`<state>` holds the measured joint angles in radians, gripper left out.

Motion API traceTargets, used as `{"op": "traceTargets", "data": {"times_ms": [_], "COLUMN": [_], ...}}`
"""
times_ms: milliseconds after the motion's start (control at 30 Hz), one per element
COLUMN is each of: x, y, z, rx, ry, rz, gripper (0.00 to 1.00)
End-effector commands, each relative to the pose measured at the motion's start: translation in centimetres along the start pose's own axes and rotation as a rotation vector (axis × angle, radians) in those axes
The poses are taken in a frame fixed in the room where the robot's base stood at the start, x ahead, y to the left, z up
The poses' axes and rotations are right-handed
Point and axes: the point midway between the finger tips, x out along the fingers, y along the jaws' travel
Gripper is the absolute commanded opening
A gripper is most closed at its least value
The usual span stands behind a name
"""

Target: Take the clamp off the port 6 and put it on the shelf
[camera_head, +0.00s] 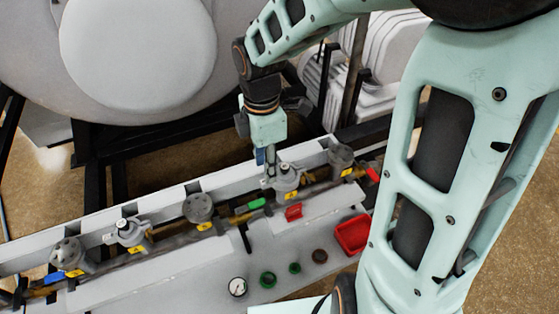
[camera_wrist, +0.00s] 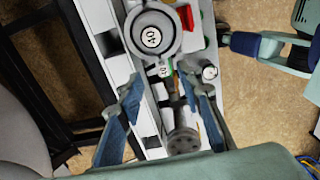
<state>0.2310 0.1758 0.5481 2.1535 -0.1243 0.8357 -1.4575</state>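My gripper (camera_head: 268,172) points down over a grey clamp (camera_head: 287,180) on a port of the manifold, right of the rail's middle. In the wrist view its two blue-backed fingers (camera_wrist: 158,90) are spread apart. Metal parts lie between the fingers; I cannot tell whether the fingers touch any. Another clamp (camera_head: 128,232) is farther left. The yellow port labels are too small to read, so port 6 is not identifiable. I cannot tell which surface is the shelf.
Other capped ports (camera_head: 200,208) and (camera_head: 341,157) flank the clamp closely. A large grey vessel (camera_head: 137,45) stands behind the rail.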

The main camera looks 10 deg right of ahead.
Motion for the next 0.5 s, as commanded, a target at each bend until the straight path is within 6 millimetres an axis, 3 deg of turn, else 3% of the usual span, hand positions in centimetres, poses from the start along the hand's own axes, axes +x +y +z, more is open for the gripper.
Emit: {"op": "traceTargets", "data": {"times_ms": [233, 500], "x": [3.7, 4.4], "y": [-0.5, -0.4], "z": [0.0, 0.0], "rx": [0.000, 0.001], "ry": [0.001, 0.000], "rz": [-0.004, -0.001], "gripper": [0.33, 0.33]}}
